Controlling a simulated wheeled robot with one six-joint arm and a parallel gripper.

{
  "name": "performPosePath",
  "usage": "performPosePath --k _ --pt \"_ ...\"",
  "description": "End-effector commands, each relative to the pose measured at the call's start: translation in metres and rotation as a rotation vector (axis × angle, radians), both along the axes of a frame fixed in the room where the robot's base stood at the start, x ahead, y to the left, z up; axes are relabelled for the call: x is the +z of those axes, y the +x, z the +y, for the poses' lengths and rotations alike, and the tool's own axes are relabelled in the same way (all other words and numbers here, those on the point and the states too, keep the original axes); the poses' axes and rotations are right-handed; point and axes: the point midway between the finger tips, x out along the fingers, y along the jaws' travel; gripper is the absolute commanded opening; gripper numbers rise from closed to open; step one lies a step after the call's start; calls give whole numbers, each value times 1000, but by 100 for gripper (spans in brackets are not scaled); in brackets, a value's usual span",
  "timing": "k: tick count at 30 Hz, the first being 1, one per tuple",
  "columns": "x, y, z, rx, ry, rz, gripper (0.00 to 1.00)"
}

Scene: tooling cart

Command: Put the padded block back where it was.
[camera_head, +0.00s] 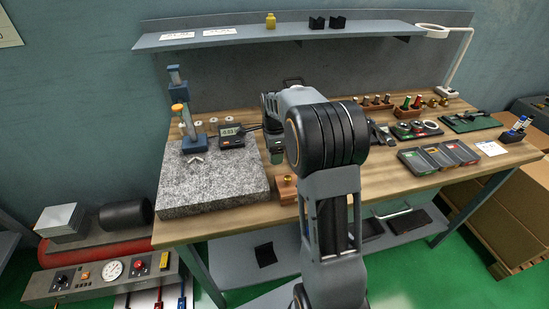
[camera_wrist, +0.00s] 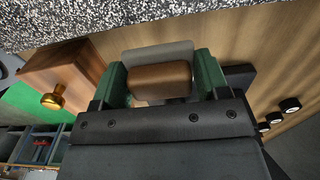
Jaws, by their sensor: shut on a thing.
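The padded block (camera_wrist: 160,82), brown with a grey part behind it, sits between the green fingers of my gripper (camera_wrist: 158,72) in the wrist view. The fingers are shut on its two sides. In the head view my gripper (camera_head: 276,154) is over the bench, just right of the granite plate, and my arm hides most of it. I cannot make out the padded block in the head view. How far it is above the bench top is hard to tell.
The granite plate (camera_head: 212,192) carries a blue stand (camera_head: 194,144) and a digital gauge (camera_head: 232,136). A wooden block with a brass knob (camera_wrist: 70,72) stands close left of my gripper in the wrist view. Bare bench top (camera_wrist: 240,55) shows to the right. A shelf (camera_head: 330,32) spans the back.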

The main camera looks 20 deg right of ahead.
Motion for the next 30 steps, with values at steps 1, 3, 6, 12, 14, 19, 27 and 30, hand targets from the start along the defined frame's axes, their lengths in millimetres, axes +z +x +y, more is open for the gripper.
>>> performPosePath --k 1,3,6,12,14,19,27,30 --pt "-2 2 -1 0 0 0 46" --pt "-3 3 -2 0 0 0 46" --pt "-7 5 -3 0 0 1 46" --pt "-30 7 -4 0 1 4 46" --pt "-36 7 -4 0 0 2 46" --pt "-40 7 -4 1 0 -1 46" --pt "-45 7 -4 1 0 0 46" --pt "-44 7 -4 1 0 0 76"
